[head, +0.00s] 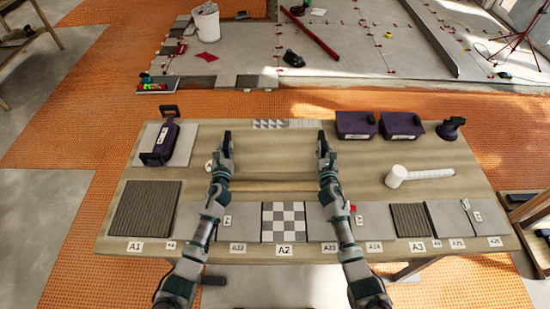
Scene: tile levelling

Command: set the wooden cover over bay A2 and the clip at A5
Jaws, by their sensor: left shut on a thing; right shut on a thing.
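The wooden cover (275,160) is a pale board, close in colour to the table, between my two grippers. My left gripper (226,145) is shut on its left side and my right gripper (323,145) on its right side. The board is behind bay A2 (284,221), a checkered grey-and-white tile that shows uncovered above its A2 label. I cannot tell how high the board is above the table. A small red piece (352,208) lies right of my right forearm; I cannot tell if it is the clip. I cannot make out an A5 label.
The wooden table (400,208) carries a row of tiles along its front edge. A white mallet (415,175) lies at right. Dark purple boxes (356,124) and a suction tool (450,128) stand at the back right. A purple two-handled tool (162,140) stands at the back left.

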